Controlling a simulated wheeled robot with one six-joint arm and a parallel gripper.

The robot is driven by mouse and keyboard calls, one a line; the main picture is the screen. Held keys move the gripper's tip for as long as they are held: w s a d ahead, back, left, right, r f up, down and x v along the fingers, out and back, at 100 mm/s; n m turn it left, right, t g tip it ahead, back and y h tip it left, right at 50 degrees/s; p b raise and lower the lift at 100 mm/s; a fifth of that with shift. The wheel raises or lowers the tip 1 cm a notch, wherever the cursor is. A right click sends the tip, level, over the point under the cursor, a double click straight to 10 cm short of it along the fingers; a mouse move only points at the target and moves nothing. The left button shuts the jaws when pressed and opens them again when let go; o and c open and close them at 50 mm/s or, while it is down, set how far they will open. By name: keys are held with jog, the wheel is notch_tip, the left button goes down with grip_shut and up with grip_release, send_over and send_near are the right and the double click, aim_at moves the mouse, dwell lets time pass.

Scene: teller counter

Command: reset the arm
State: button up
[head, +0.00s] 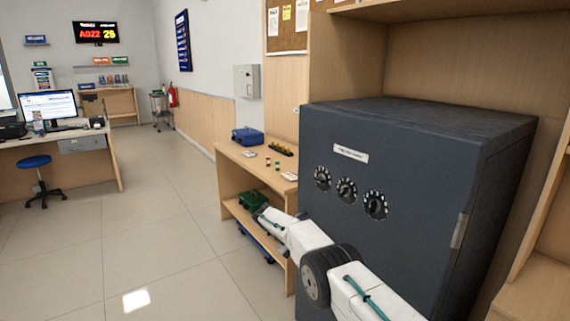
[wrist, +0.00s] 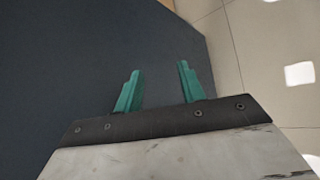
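My arm reaches from the lower right of the head view across the front of a dark grey safe (head: 400,150). My gripper (wrist: 160,72) shows in the wrist view with its two green fingers apart and nothing between them. In the wrist view, the dark surface behind the fingers looks like the safe (wrist: 60,70). I cannot tell how far the fingers are from it. In the head view the arm's end is near the low shelf of a wooden counter, and the fingers are hard to make out there.
The wooden counter (head: 228,155) holds a blue case (head: 247,136) and small items. A green box (head: 252,200) sits on its lower shelf, close to my arm's end. Tiled floor (head: 150,240) lies open to the left. A desk with a monitor (head: 48,105) and a blue stool (head: 35,162) stand farther left.

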notch_tip(320, 180, down, 5)
jog(key=s+n, duration=0.1)
jog(key=s, duration=0.2)
jog(key=s+d+r+m+y, duration=0.1)
jog(key=s+d+r+y, duration=0.15)
jog(key=s+r, duration=0.5)
jog(key=s+d+r+y, duration=0.2)
jog(key=s+d+r, duration=0.2)
jog(key=r, duration=0.7)
jog(key=s+d+r+m+y, duration=0.1)
jog(key=s+d+r+y, duration=0.15)
jog(key=s+r, duration=0.5)
jog(key=s+d+r+m+t+y, duration=0.1)
jog(key=s+d+r+t, duration=0.1)
jog(key=s, duration=0.8)
jog(key=s+d+r+m+t, duration=0.1)
jog(key=s+d+r, duration=0.3)
jog(key=s, duration=0.7)
jog(key=s+d+r+m+t+y, duration=0.1)
jog(key=s+d+r+t, duration=0.1)
jog(key=s+r, duration=0.4)
jog(key=shift+s+d+r+t+y, duration=0.25)
jog(key=shift+s+d, duration=0.5)
jog(key=shift+s, duration=1.6)
jog(key=shift+f, duration=0.1)
